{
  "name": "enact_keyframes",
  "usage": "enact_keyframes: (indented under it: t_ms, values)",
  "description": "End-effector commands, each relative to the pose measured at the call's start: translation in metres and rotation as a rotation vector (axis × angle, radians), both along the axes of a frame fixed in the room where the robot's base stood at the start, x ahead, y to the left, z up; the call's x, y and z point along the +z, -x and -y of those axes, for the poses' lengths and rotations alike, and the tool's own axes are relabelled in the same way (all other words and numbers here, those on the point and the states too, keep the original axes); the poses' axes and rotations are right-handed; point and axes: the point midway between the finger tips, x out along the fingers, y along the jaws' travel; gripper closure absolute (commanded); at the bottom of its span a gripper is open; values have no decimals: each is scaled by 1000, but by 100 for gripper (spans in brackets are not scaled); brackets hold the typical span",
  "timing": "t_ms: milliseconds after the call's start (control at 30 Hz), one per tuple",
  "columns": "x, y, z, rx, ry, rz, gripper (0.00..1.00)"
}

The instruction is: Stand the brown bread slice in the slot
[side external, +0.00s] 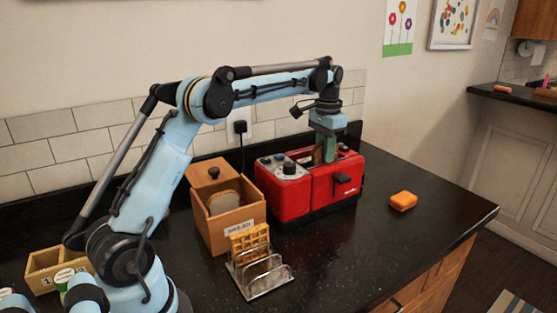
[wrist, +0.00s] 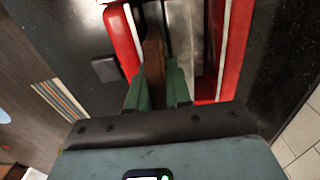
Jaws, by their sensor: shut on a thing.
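The red toaster (side external: 335,185) stands on the dark counter, and its red sides also show in the wrist view (wrist: 236,50). My gripper (side external: 327,158) points down over the toaster's top, with its green fingers at the slots. In the wrist view my gripper (wrist: 158,72) is shut on the brown bread slice (wrist: 153,48), which is seen edge-on between the fingertips, in line with the slot near the left red wall. How deep the slice sits is hidden by the fingers and the toaster's walls.
A wooden bread box (side external: 232,225) with a pale slice inside stands left of the toaster. A metal rack (side external: 265,278) holding a waffle is in front of it. An orange sponge (side external: 402,201) lies to the right. The counter between sponge and rack is clear.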

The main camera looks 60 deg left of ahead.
Motion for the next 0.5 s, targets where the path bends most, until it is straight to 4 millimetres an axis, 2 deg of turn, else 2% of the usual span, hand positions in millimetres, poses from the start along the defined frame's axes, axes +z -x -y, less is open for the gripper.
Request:
enact_keyframes:
  t_ms: [33,433,467,500]
  values:
    - [-8,0,0,0,2,-8,98]
    - [-9,0,0,0,3,-10,98]
    - [-9,0,0,0,3,-10,78]
    - [-9,0,0,0,3,-10,72]
